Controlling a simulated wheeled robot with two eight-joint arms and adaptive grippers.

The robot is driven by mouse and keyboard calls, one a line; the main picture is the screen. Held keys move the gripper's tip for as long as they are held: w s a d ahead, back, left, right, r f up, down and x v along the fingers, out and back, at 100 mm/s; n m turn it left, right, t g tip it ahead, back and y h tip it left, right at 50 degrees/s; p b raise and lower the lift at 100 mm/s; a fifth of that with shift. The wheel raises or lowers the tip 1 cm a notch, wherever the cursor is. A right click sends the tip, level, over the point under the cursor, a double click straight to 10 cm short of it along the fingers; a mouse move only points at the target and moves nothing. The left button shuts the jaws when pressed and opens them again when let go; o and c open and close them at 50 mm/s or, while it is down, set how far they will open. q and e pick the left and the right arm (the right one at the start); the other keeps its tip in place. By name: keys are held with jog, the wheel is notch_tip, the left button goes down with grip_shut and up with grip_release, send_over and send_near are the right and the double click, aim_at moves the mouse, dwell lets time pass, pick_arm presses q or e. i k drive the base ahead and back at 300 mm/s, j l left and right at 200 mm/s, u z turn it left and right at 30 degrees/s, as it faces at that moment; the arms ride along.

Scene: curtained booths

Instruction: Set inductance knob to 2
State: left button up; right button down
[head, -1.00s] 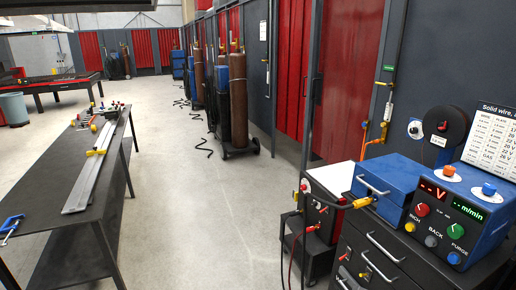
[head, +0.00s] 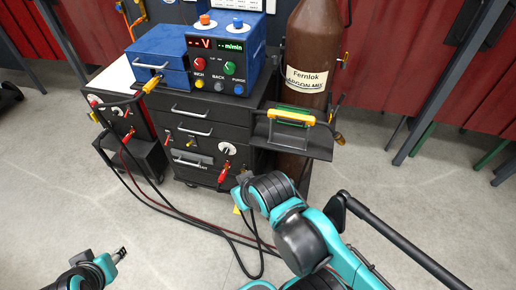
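The blue control box (head: 222,62) stands on the dark drawer cabinet. Its front has a red knob (head: 198,65), a green knob (head: 229,68) and small buttons under two lit displays. An orange knob (head: 205,20) and a blue knob (head: 238,22) sit on top. I cannot tell which is the inductance knob; no scale is readable. A white round dial or socket (head: 228,149) is on the cabinet front. My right gripper (head: 243,188) is low in front of the cabinet, apart from the knobs; its fingers are unclear. My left gripper (head: 121,253) is at lower left, small, over the floor.
Black and red cables (head: 185,212) loop from the cabinet over the floor near my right gripper. A side shelf (head: 293,140) holds a yellow-handled item (head: 291,117). A brown gas cylinder (head: 310,48) stands behind it.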

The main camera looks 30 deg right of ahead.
aim_at(226, 152)
jog(key=z, duration=1.05)
jog(key=j+z, duration=0.25)
jog(key=z, duration=0.15)
jog(key=i+j+z, duration=0.1)
jog(key=j+z, duration=0.15)
jog(key=z, duration=0.2)
jog(key=j+z, duration=0.25)
jog(key=z, duration=0.15)
jog(key=j+z, duration=0.25)
jog(key=z, duration=0.15)
jog(key=k+j+z, duration=0.1)
jog(key=j, duration=0.35)
jog(key=k+j+z, duration=0.15)
jog(key=j, duration=0.3)
jog(key=k+j+z, duration=0.1)
jog(key=j, duration=0.35)
jog(key=k+j+z, duration=0.1)
jog(key=k+j, duration=0.2)
jog(key=j, duration=0.15)
jog(key=k+j+z, duration=0.1)
jog(key=j, duration=0.3)
jog(key=k+j+z, duration=0.15)
jog(key=k+j, duration=0.15)
jog(key=j, duration=0.8)
